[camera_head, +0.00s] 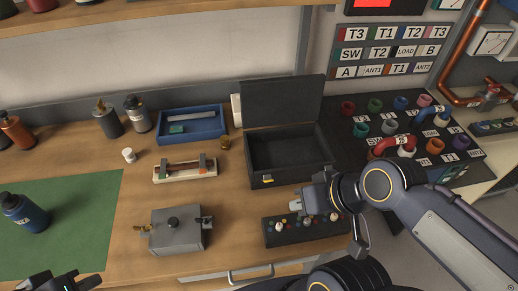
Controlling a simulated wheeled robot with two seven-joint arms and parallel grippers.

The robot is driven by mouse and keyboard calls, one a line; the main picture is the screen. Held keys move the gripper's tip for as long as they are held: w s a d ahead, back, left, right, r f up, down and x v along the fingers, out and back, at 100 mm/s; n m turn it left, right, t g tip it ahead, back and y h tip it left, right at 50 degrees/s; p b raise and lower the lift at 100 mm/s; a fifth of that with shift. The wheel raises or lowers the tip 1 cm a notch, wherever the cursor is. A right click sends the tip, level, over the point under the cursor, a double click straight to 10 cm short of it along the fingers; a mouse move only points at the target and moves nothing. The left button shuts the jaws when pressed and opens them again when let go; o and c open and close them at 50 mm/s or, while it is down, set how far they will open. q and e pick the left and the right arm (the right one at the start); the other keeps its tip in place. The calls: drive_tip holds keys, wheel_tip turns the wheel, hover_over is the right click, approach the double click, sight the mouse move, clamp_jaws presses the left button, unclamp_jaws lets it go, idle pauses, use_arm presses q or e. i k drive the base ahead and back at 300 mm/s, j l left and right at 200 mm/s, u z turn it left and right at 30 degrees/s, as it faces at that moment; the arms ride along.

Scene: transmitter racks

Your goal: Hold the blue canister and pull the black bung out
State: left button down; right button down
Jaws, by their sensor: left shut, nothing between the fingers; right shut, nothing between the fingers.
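My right gripper (296,205) is shut and empty, far to the right of the canister, over a black control box (285,236).
A grey box with a black knob (176,235) stands right of the mat. Behind are a wooden rack (185,175), a blue tray (193,137), an open black case (285,175) and several bottles (108,122). A small white cap (129,155) lies near the mat. Most of the mat is clear.

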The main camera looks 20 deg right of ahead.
sight(28, 215)
drive_tip(key=j, duration=1)
drive_tip(key=i+j+u, duration=0.15)
drive_tip(key=j, duration=0.9)
